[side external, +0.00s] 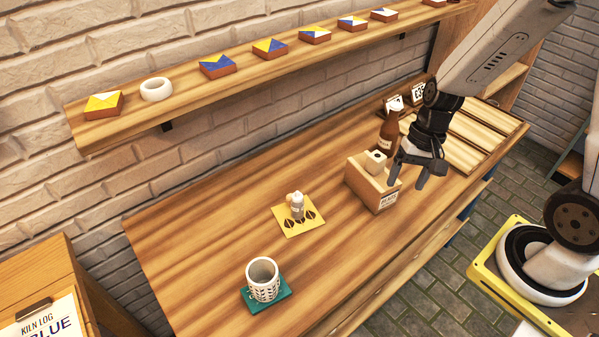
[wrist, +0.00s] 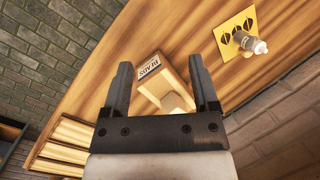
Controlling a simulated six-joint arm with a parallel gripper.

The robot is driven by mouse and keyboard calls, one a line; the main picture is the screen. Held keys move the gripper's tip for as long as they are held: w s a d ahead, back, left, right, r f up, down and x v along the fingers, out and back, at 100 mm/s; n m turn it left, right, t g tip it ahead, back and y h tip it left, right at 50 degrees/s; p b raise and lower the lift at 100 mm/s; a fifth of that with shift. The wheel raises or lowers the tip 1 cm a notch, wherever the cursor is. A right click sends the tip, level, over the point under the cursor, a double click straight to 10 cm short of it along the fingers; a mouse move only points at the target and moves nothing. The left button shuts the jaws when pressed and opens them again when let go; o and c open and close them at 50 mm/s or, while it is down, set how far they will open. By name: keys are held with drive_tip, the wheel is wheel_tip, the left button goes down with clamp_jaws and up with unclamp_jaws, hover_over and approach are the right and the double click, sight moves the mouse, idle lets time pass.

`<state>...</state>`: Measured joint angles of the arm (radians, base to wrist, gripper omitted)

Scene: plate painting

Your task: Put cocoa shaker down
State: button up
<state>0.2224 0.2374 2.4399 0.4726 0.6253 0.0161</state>
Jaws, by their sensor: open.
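The cocoa shaker is most likely the small pale shaker (side external: 297,205) with a white cap, standing on a yellow card (side external: 287,228) printed with dark bean-like shapes. Both also show at the upper right of the wrist view, shaker (wrist: 251,43) and card (wrist: 228,49). My gripper (side external: 407,184) is open with nothing between its fingers. It hangs over the right part of the table, by a wooden box (side external: 381,200) with a label. In the wrist view that box (wrist: 150,89) lies below and between the open fingers (wrist: 160,68). The shaker is well apart from my gripper.
A patterned white cup (side external: 263,280) stands on a teal mat (side external: 285,298) at the table's front left. A brown bottle (side external: 388,133) stands behind the box, with slatted boards (side external: 480,135) to the right. A wall shelf (side external: 190,86) holds painted tiles. The table's left half is mostly clear.

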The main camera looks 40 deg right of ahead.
drive_tip(key=r+n+t+h, duration=0.1)
drive_tip(key=n, duration=0.1)
drive_tip(key=w+r+n+t+h, duration=0.1)
drive_tip(key=n, duration=0.2)
drive_tip(key=a+r+n+t+h, duration=0.1)
drive_tip(key=n, duration=0.1)
drive_tip(key=shift+w+a+r, duration=0.1)
drive_tip(key=shift+w+r, duration=0.15)
drive_tip(key=shift+r, duration=0.05)
idle(0.8)
